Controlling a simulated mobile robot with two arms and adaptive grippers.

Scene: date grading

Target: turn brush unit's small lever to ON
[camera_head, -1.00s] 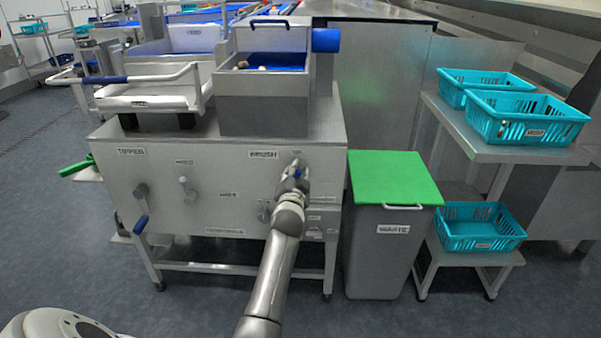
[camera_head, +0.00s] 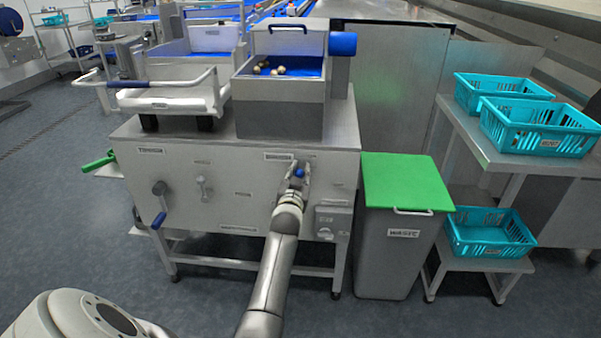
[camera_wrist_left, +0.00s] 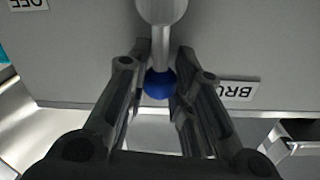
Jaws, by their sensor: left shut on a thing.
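The brush unit's small lever has a blue ball knob (camera_head: 299,173) on a pale metal stem, on the grey machine front just right of and below the BRUSH label (camera_head: 278,156). My left gripper (camera_head: 296,180) is at this knob, and its arm comes up from the bottom of the head view. In the left wrist view, the blue knob (camera_wrist_left: 159,84) sits between the two dark fingers (camera_wrist_left: 158,88), which are shut on it. An upside-down OFF label (camera_wrist_left: 28,4) shows at the upper left there. My right gripper is not in view.
A crank with a blue grip (camera_head: 158,219) and a grey lever (camera_head: 203,188) are on the same panel, to the left. A grey switch box (camera_head: 333,220) is just right of my arm. The green-lidded waste bin (camera_head: 405,182) stands close at the right.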

